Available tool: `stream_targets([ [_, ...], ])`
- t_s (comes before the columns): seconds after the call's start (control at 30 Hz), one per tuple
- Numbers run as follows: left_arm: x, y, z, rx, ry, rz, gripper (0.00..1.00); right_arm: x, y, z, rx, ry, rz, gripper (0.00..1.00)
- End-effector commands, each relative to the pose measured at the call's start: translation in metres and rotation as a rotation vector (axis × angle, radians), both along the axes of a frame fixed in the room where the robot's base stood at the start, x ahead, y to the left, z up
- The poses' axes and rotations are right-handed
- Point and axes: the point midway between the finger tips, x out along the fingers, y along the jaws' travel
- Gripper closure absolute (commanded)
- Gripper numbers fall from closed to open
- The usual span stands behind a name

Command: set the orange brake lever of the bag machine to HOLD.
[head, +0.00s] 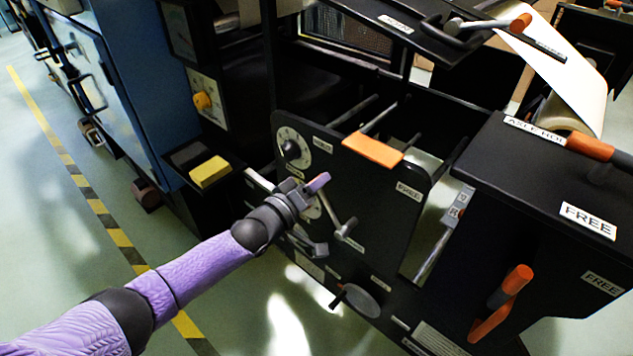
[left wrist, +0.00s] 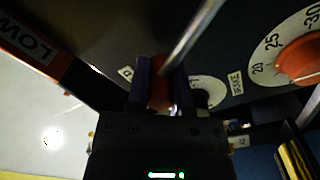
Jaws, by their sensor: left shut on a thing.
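My left gripper (head: 316,186) reaches in from the left to the black front panel of the bag machine (head: 375,215). It is shut on the orange grip of a lever; the grip (left wrist: 160,94) shows between the fingers in the left wrist view. The lever's metal rod (left wrist: 192,45) runs up and right from the grip there. In the head view the rod (head: 334,212) slants down right from my fingers to a grey pivot (head: 345,230). The fingers mostly hide the grip in the head view. A FREE label (head: 408,191) is right of the lever; I cannot read a HOLD label near it.
A dial (head: 292,150) is above my gripper, and an orange bar (head: 372,150) is at the panel's top. Other orange handles (head: 590,148) (head: 510,290) are at right, near FREE labels. A yellow block (head: 210,172) is at left. The floor at lower left is clear.

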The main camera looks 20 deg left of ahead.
Motion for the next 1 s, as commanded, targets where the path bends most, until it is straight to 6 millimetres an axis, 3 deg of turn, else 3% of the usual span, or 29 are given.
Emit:
stream_targets([
  [0.07,0.000,0.001,-0.002,0.004,0.004,0.003,1.00,0.000,0.001,0.000,0.001,0.000,0.000,0.41],
  [0.1,0.000,0.001,-0.002,0.004,0.004,0.003,0.68,0.000,0.001,0.000,0.002,0.000,-0.001,0.41],
  [0.27,0.000,0.001,-0.001,0.002,0.004,0.002,0.37,0.000,0.005,-0.001,0.007,0.001,-0.004,0.41],
  [0.6,-0.006,0.003,0.001,0.002,0.003,0.002,0.37,0.001,0.007,0.004,0.010,-0.004,-0.006,0.41],
  [1.0,-0.081,0.031,0.003,0.004,0.003,0.003,0.37,0.013,0.002,0.042,0.002,-0.037,-0.001,0.41],
])
